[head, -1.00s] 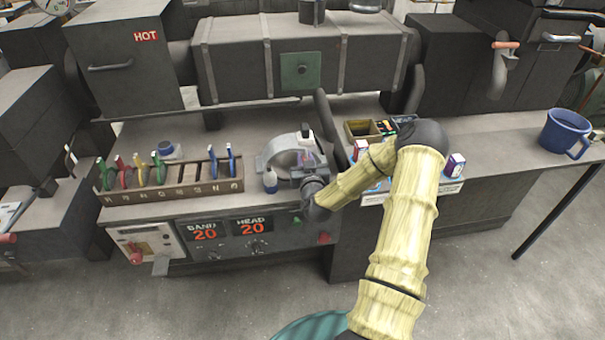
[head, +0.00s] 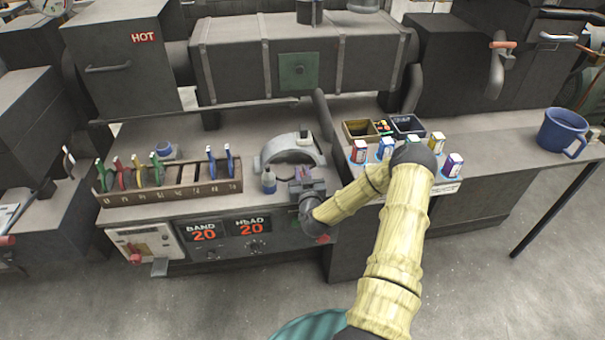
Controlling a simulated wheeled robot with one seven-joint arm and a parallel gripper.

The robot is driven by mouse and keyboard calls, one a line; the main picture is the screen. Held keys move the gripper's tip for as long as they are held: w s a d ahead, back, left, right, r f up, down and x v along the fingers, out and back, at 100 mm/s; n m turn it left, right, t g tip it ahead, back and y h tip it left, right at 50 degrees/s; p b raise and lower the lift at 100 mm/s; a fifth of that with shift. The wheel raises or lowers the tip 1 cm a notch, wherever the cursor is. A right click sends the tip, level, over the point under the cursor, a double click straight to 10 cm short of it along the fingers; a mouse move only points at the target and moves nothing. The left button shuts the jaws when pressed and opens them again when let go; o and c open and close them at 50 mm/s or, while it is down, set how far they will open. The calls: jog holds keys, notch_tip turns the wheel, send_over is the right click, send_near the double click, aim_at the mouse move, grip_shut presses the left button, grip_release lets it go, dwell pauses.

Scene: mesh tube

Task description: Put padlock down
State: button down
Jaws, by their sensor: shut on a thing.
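My gripper (head: 304,174) is at the end of my arm, above the right front part of the machine's grey top. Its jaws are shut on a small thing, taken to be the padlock. Only a small purplish bit shows at the jaws, and the rest is hidden by the gripper or too small to make out. I cannot tell whether it touches the surface. A pale grey arch-shaped fixture (head: 285,150) stands just behind the gripper. A small blue-grey bottle (head: 268,182) stands to the gripper's left.
A wooden numbered rack (head: 180,194) holds several coloured tags at the left. A row of small boxes, including a red-and-white one (head: 359,152), stands at the right. Behind them are open bins (head: 408,124). A blue mug (head: 564,134) sits far right. Bare tabletop lies before it.

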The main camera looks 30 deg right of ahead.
jog(key=shift+f, duration=0.1)
jog(key=c, duration=1.3)
grip_release()
jog(key=shift+r, duration=0.2)
jog(key=b+v, duration=0.2)
jog(key=v, duration=1)
